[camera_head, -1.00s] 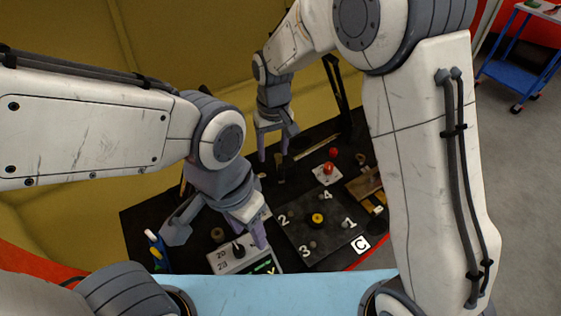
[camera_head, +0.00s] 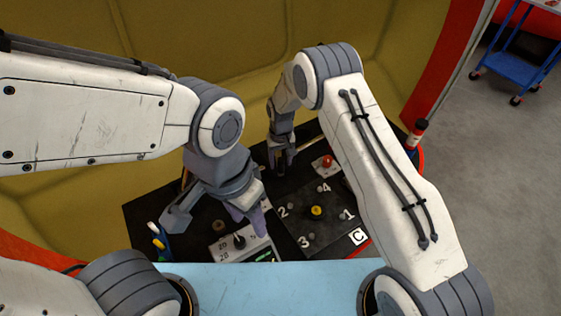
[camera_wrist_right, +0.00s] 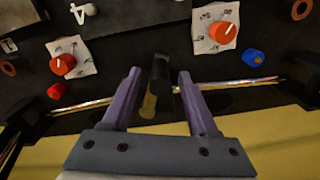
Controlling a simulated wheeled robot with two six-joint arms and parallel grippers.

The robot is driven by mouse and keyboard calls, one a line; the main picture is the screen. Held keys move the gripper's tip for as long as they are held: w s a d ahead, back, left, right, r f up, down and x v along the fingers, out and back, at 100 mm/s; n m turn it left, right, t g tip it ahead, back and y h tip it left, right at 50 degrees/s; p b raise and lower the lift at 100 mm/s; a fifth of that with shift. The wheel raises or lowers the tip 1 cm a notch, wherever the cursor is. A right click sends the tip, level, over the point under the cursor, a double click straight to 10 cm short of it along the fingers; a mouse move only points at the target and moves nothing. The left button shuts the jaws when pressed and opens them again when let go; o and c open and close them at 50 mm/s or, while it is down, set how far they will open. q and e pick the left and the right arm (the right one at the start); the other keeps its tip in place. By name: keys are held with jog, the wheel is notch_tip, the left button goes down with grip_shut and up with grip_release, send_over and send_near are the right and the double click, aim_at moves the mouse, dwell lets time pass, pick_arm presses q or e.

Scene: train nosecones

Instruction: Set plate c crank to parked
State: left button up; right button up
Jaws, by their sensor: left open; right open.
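Plate C (camera_head: 328,233) is a dark panel with a yellow hub (camera_head: 316,211), small pegs numbered 1 to 4 and a white C label (camera_head: 358,236). Its edge with the 4 mark (camera_wrist_right: 84,12) shows in the right wrist view. My right gripper (camera_head: 281,168) is behind the plate at its upper left. In the right wrist view, its open purple fingers (camera_wrist_right: 160,85) stand either side of a black cylindrical handle (camera_wrist_right: 160,74); whether they touch it is unclear. My left gripper (camera_head: 214,220) is open and empty, left of plate C. I cannot tell which part is the crank.
A red knob on a white plate (camera_head: 325,165) is right of my right gripper. A metal rod (camera_wrist_right: 235,83) runs behind the handle. A blue cart (camera_head: 520,62) stands far right.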

jog(key=shift+f, duration=0.85)
grip_shut()
dwell(0.8)
